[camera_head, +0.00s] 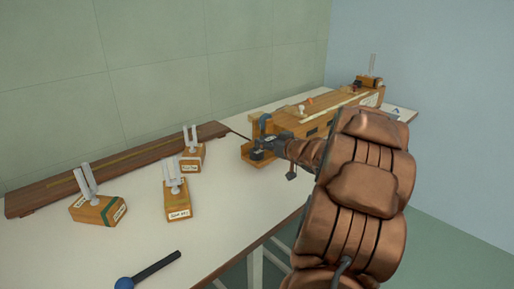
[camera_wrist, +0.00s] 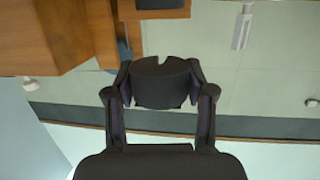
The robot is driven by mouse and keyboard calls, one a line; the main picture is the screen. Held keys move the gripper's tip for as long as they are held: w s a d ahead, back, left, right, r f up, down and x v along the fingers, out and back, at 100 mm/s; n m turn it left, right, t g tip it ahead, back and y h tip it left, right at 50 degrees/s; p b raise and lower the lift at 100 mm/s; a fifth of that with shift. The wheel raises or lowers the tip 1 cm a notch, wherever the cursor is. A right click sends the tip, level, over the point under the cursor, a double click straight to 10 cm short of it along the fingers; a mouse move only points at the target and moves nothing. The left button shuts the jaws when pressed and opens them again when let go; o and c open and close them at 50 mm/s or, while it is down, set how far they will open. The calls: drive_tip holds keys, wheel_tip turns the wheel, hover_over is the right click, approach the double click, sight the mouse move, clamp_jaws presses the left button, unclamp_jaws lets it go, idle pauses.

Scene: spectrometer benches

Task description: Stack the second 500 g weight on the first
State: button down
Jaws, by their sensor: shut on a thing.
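My gripper (camera_wrist: 160,92) is shut on a dark, rounded weight (camera_wrist: 160,85), which sits between the two fingers in the wrist view. In the head view my gripper (camera_head: 268,146) is at the near left end of a long wooden apparatus (camera_head: 325,118), by its low wooden ledge (camera_head: 262,161). Dark shapes at the fingertips there are too small to tell apart. I cannot tell a second weight from the gripper, nor whether the held weight touches anything. In the wrist view, wooden parts (camera_wrist: 60,30) of the apparatus show at the upper left.
Three wooden blocks with pale upright prongs (camera_head: 98,207) (camera_head: 177,200) (camera_head: 191,160) stand on the white bench at the left. A long dark board (camera_head: 40,198) lies along the wall. A black rod with a blue ball (camera_head: 150,270) lies near the front. The bench between is clear.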

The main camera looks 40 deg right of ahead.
drive_tip(key=x, duration=0.6)
drive_tip(key=shift+a+r+b, duration=0.1)
drive_tip(key=shift+r+b, duration=0.25)
drive_tip(key=shift+w+f+b, duration=0.1)
drive_tip(key=shift+f+b, duration=0.8)
drive_tip(key=shift+f, duration=0.85)
drive_tip(key=shift+r, duration=0.1)
drive_tip(key=shift+c, duration=2)
unclamp_jaws()
drive_tip(key=shift+f, duration=0.2)
drive_tip(key=shift+r, duration=0.1)
drive_tip(key=shift+s+r, duration=0.15)
drive_tip(key=shift+s, duration=0.1)
drive_tip(key=p+v, duration=0.2)
drive_tip(key=v, duration=0.9)
drive_tip(key=shift+s, duration=0.3)
